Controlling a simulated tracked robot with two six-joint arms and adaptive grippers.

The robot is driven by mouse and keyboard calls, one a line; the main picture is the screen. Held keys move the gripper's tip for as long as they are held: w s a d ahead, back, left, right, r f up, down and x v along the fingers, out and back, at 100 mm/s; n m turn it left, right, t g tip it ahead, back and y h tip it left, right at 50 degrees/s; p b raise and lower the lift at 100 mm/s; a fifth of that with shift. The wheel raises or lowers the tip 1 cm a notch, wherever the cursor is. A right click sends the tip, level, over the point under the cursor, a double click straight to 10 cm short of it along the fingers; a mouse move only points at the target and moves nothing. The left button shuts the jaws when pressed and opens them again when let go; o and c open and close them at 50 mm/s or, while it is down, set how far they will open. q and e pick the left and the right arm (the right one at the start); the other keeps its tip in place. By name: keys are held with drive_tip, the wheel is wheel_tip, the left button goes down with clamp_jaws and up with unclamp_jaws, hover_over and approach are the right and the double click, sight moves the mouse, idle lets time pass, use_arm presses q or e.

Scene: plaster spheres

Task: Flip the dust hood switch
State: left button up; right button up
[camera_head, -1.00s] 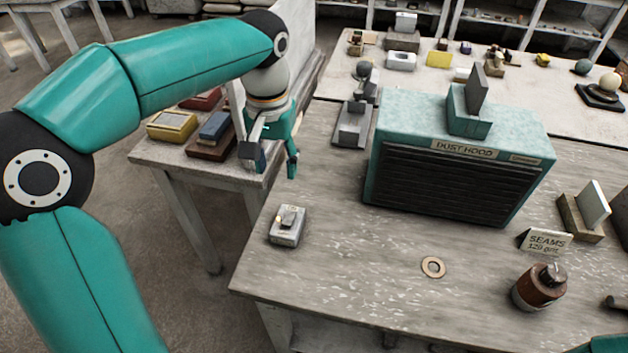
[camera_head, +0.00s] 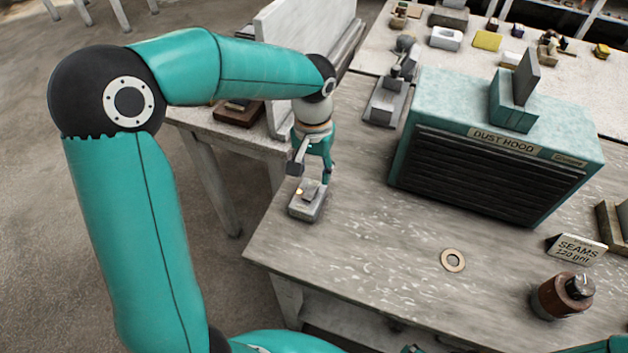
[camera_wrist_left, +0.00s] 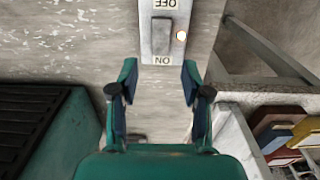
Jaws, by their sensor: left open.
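The dust hood switch (camera_head: 307,203) is a small grey box near the left edge of the workbench. In the left wrist view its rocker (camera_wrist_left: 163,32) sits between upside-down labels, OFF at the top and ON at the bottom. A small pale light (camera_wrist_left: 181,36) shows beside the rocker. My left gripper (camera_head: 311,176) is open and empty, pointing down just above and behind the switch. In the left wrist view the two fingertips (camera_wrist_left: 159,72) are spread on either side of the box's ON end. I cannot tell whether they touch it.
The teal dust hood (camera_head: 500,115) with a dark grille stands to the right of the switch. A washer (camera_head: 453,260), a SEAMS sign (camera_head: 578,249) and a brown jar (camera_head: 564,296) are farther right. The bench between the switch and the washer is clear.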

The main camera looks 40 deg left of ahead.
sight(313, 187)
use_arm(q)
drive_tip(key=shift+f, duration=2.1)
drive_tip(key=shift+c, duration=0.2)
clamp_jaws()
